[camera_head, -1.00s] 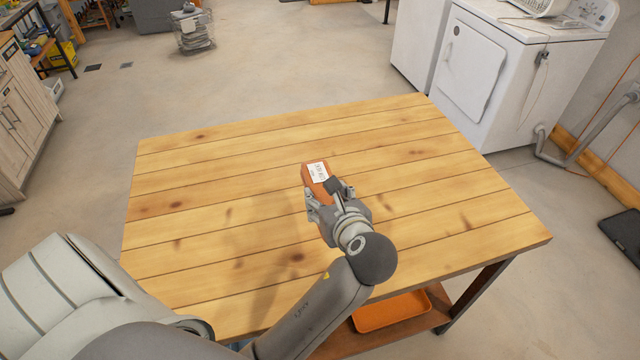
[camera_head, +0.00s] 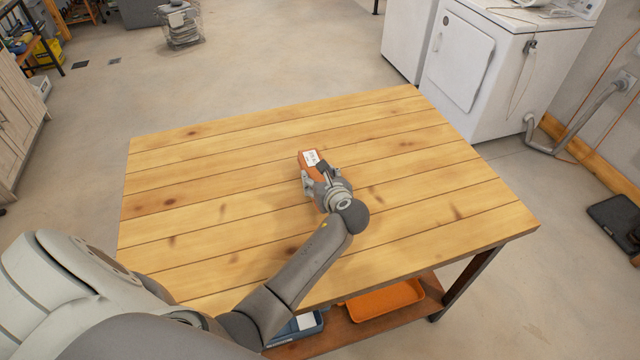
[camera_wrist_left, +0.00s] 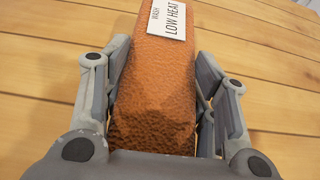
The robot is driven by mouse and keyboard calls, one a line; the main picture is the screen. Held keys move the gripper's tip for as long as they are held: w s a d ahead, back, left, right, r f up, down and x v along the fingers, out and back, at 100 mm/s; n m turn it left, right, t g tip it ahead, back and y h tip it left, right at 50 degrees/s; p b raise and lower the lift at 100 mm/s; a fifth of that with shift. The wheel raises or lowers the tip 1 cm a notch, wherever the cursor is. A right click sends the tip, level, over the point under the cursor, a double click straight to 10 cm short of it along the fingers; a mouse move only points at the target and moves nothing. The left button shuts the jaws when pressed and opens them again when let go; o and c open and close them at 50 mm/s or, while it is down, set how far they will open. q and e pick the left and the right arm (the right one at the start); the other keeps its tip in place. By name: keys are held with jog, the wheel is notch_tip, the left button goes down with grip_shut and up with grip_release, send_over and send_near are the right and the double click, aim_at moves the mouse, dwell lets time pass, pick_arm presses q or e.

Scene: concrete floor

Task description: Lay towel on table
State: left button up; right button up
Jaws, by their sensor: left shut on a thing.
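The towel (camera_head: 311,160) is a folded orange-brown bundle with a white label, and the label reads "WASH LOW HEAT" in the left wrist view. My left gripper (camera_head: 317,177) is shut on the towel, with one finger on each side of it; the towel (camera_wrist_left: 160,95) fills the space between the fingers in the left wrist view. The towel is over the middle of the wooden table (camera_head: 190,205). I cannot tell whether its underside touches the tabletop. My right gripper is not in view.
The tabletop is otherwise bare. Its lower shelf holds an orange tray (camera_head: 385,300) and a blue bin (camera_head: 296,328). A white washer or dryer (camera_head: 480,65) stands beyond the table's far right corner. A dark mat (camera_head: 615,222) lies on the floor at right.

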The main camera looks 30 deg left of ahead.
pick_arm(q)
jog(key=shift+f, duration=0.95)
jog(key=shift+f, duration=0.15)
jog(key=o, duration=1.1)
jog(key=shift+s, duration=0.1)
jog(key=v, duration=1.2)
jog(key=shift+b, duration=0.4)
